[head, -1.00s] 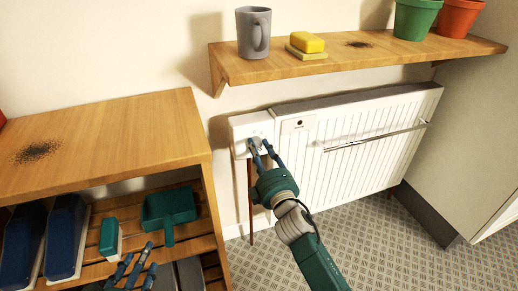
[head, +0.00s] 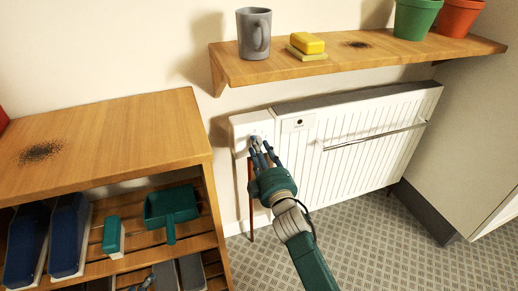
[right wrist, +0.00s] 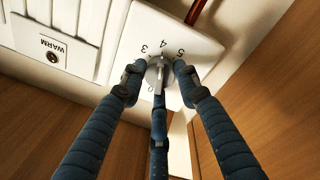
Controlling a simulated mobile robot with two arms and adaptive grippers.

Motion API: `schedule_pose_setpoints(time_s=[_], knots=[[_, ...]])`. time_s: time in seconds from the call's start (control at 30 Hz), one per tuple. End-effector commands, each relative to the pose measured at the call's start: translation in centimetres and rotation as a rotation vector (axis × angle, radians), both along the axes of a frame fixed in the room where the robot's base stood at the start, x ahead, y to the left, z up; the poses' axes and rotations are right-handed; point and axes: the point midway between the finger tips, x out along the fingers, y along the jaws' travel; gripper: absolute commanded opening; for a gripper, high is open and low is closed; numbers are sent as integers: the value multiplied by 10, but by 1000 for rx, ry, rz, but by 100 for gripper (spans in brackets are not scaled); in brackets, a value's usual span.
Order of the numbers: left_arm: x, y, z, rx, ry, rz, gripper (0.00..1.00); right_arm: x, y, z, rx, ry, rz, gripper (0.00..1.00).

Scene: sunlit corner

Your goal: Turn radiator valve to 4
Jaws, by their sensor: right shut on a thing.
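The radiator valve is a small grey knob (right wrist: 158,72) on a white plate (right wrist: 195,42) at the radiator's left end. The right wrist view shows the marks 3, 4 and 5 above the knob and a 0 below it. The knob's light bar runs roughly up and down the picture; which end is the pointer I cannot tell. My right gripper (head: 262,152) has its fingers shut around the knob, partly covering the plate; its fingers also show in the right wrist view (right wrist: 156,80). Only a bit of my left gripper (head: 143,285) shows at the bottom edge.
The white radiator (head: 360,135) has a towel bar (head: 375,136) in front. A wall shelf (head: 350,58) above holds a grey mug (head: 254,32), a yellow sponge (head: 307,43) and pots. A wooden unit (head: 120,125) with a green scoop (head: 171,208) stands left.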

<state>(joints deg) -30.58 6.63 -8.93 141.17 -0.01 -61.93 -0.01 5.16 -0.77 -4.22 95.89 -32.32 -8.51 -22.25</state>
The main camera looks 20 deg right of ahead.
Motion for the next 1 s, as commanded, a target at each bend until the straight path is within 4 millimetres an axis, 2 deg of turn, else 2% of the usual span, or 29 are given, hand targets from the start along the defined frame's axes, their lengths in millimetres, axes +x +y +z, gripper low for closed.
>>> schedule_pose_setpoints(time_s=[0.07,0.1,0.2,0.57,0.67,1.0], knots=[[0,0,0,0,0,0,40,-1,4,-3,2,4,6,5],[0,0,0,0,0,0,40,-1,4,-3,2,4,6,33],[0,0,0,0,0,0,40,-1,4,-3,2,4,6,50],[0,-1,0,-1,-1,-1,40,-6,1,-1,0,1,2,50],[0,0,0,-1,-1,-1,40,-19,1,-3,0,3,2,50],[0,0,0,-1,-1,-1,40,-89,3,-9,2,6,3,50]])
